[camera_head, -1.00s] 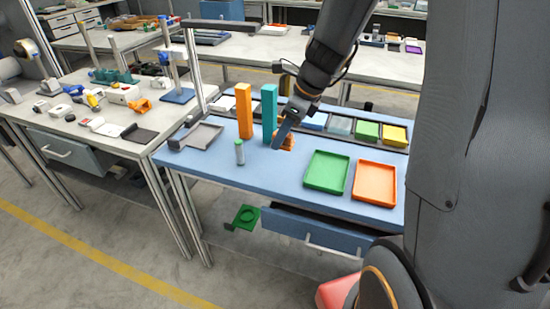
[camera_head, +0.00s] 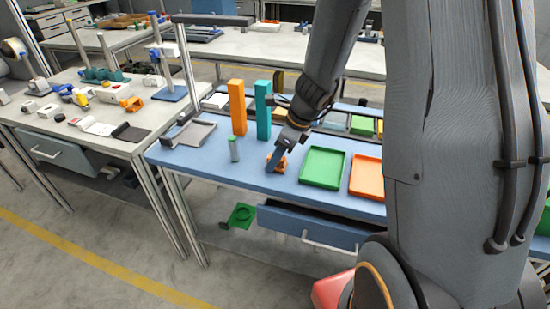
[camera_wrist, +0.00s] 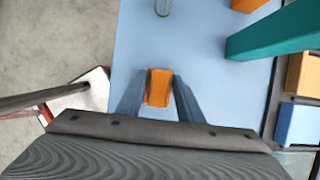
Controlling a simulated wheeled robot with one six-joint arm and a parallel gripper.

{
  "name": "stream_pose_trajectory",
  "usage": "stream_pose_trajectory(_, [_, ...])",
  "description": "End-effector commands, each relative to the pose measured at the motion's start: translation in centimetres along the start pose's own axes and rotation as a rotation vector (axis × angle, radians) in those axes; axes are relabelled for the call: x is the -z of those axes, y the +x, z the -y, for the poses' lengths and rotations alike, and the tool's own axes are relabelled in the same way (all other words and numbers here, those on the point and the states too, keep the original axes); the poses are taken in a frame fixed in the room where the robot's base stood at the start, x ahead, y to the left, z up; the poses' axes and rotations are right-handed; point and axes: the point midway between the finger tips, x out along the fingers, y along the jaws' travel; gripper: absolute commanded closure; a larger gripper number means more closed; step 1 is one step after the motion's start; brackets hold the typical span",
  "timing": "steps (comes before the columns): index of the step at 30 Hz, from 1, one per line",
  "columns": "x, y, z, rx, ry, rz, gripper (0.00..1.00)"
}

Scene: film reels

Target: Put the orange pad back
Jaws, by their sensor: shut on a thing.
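An orange pad (camera_head: 270,165) is between the fingers of my gripper (camera_head: 277,160), left of the green tray on the blue bench. The wrist view shows the pad (camera_wrist: 159,88) as a small orange block with a darker middle, with a blue-grey finger of my gripper (camera_wrist: 158,100) along each side. The gripper is shut on it. The pad is low over the bench or on it; I cannot tell which. The fingers partly hide it in the head view.
Orange (camera_head: 237,107) and teal (camera_head: 263,110) pillars stand behind. A green tray (camera_head: 322,167) and an orange tray (camera_head: 367,177) lie to the right. A drawer (camera_head: 310,226) is open below the front edge.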

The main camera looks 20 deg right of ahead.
Motion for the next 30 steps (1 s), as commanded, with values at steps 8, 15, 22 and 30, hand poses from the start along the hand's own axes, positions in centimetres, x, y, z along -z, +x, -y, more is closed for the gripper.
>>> stream_pose_trajectory(8, [0.1, 0.3, 0.0, 0.000, 0.001, 0.000, 0.53])
stream_pose_trajectory(15, [0.1, 0.2, 0.0, 0.000, 0.001, 0.000, 0.48])
stream_pose_trajectory(22, [-0.1, -0.6, 0.1, 0.002, 0.000, 0.001, 0.48])
stream_pose_trajectory(30, [-0.1, -5.9, 0.1, 0.004, 0.000, 0.002, 0.48])
